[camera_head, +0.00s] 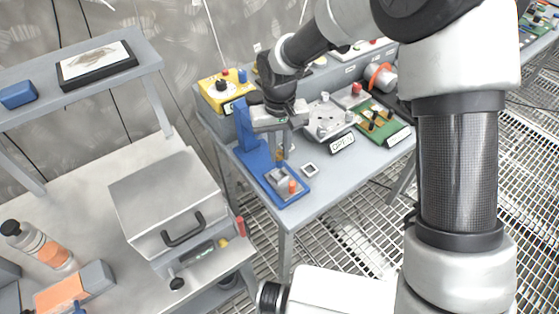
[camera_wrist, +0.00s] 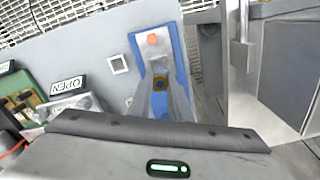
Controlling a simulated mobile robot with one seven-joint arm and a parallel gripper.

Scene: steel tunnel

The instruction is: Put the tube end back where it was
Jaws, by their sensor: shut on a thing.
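My gripper (camera_head: 280,128) is over the blue stand (camera_head: 252,158) on the grey table. It is shut on a small brown piece, which I take to be the tube end (camera_wrist: 159,83); it has a dark round middle and sits between the two fingers in the wrist view. In the head view the fingers mostly hide it. The blue stand has an upright post at the back and a flat base bearing a grey block (camera_head: 278,180) with an orange knob (camera_head: 292,186). I cannot tell whether the tube end touches the stand.
A small white-framed square (camera_head: 309,170) lies right of the stand. An OPEN sign (camera_head: 342,143), a metal fixture and a green board (camera_head: 384,125) are further right. A yellow box (camera_head: 222,88) stands behind. A steel box with a handle (camera_head: 167,205) is on the left bench.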

